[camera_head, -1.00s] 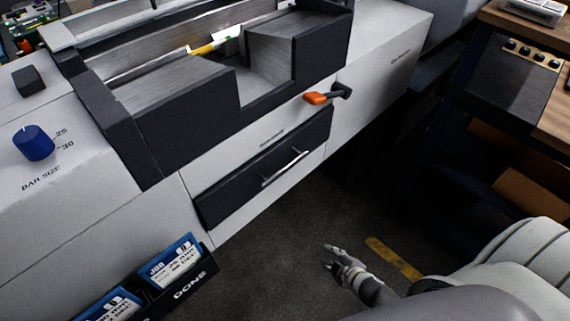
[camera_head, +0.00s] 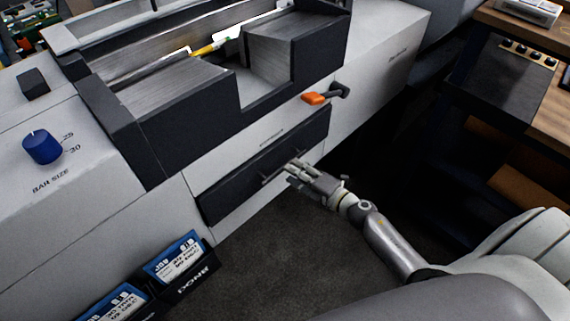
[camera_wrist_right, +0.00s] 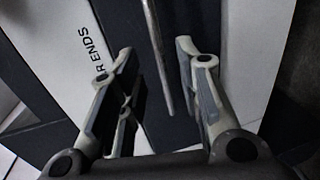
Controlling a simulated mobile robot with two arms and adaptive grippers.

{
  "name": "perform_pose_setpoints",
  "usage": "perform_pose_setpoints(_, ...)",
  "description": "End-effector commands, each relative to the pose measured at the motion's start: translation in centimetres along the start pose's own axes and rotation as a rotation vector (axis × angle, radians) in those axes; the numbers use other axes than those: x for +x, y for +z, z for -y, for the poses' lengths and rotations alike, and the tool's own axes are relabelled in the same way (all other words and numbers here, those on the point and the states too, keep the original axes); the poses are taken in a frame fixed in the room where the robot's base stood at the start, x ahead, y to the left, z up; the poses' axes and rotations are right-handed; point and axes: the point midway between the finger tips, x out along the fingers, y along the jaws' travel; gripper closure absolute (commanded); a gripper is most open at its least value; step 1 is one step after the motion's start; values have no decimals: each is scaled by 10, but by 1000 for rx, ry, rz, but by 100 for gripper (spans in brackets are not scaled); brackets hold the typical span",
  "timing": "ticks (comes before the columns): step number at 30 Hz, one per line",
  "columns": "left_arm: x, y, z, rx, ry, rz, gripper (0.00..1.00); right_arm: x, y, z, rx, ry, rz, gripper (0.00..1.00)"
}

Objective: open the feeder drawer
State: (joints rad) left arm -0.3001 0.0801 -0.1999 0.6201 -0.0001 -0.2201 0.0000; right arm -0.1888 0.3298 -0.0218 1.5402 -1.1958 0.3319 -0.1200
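The feeder drawer (camera_head: 228,193) has a dark front in the pale machine's side and looks closed, flush with the panel. Its slim metal bar handle (camera_head: 268,181) runs along the front. My right gripper (camera_head: 291,171) is at the right part of the handle and hides some of it. In the right wrist view the gripper (camera_wrist_right: 155,62) is open, with the handle (camera_wrist_right: 157,55) between its two fingers and a gap on each side. The dark drawer front (camera_wrist_right: 128,18) lies beyond. My left gripper is not in view.
An orange-tipped lever (camera_head: 314,99) sticks out above the drawer's right end. A DONE rack (camera_head: 190,278) with blue cards stands below left. A blue knob (camera_head: 42,148) is on the machine top. The floor (camera_head: 290,250) before the drawer is clear.

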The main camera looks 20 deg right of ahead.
Motion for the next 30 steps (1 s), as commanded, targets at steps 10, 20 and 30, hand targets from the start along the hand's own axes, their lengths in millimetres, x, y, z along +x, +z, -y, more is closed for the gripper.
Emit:
perform_pose_setpoints(10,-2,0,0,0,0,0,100,46,0,0,2,1,1,68)
perform_pose_setpoints(20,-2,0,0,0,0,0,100,51,0,0,1,0,0,68)
perform_pose_setpoints(30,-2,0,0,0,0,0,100,51,0,1,1,0,1,100)
